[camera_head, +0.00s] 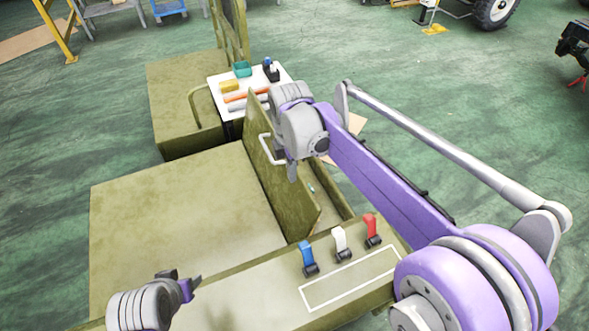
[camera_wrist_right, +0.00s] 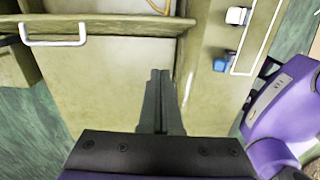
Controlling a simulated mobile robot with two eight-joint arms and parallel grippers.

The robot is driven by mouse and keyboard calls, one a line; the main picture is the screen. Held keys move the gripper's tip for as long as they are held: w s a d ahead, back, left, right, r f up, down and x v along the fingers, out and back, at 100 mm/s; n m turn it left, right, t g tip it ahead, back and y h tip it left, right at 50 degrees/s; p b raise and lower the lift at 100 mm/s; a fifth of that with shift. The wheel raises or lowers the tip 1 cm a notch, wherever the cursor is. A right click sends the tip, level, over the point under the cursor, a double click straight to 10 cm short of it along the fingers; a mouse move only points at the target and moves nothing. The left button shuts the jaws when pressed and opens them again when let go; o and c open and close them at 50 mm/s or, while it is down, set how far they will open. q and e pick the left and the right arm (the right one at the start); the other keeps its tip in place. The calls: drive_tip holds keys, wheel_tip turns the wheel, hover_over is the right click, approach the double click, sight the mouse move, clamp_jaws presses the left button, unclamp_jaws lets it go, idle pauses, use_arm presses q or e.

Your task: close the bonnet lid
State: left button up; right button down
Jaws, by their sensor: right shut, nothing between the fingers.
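The olive bonnet lid (camera_head: 282,190) stands raised and steep in the middle of the head view, beside an open bay (camera_head: 325,195) on its right. A white handle (camera_head: 266,149) sits on its left face. In the right wrist view the lid (camera_wrist_right: 110,24) shows almost edge-on at the top, with the handle (camera_wrist_right: 55,41) at the left. My right gripper (camera_head: 291,172) is shut and empty, close to the lid near the handle; contact cannot be told. Its closed fingers (camera_wrist_right: 160,75) point toward the lid's edge. My left gripper (camera_head: 192,284) is at the lower left, apart from the lid; its jaw opening is unclear.
Blue, white and red switches (camera_head: 340,241) stand on the front ledge. A white tray (camera_head: 215,83) with small parts sits behind the lid. The wide flat olive panel (camera_head: 180,215) left of the lid is clear. My right forearm crosses above the bay.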

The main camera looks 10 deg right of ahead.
drive_tip(key=d+f, duration=0.1)
drive_tip(key=f, duration=0.2)
drive_tip(key=d+f, duration=0.1)
drive_tip(key=f, duration=0.3)
drive_tip(key=d+f, duration=0.1)
drive_tip(key=f, duration=0.2)
drive_tip(key=shift+w+d+f, duration=0.35)
use_arm(q)
drive_tip(key=shift+s+r, duration=0.2)
drive_tip(key=shift+r, duration=0.1)
drive_tip(key=shift+s, duration=0.1)
use_arm(e)
drive_tip(key=shift+s, duration=0.1)
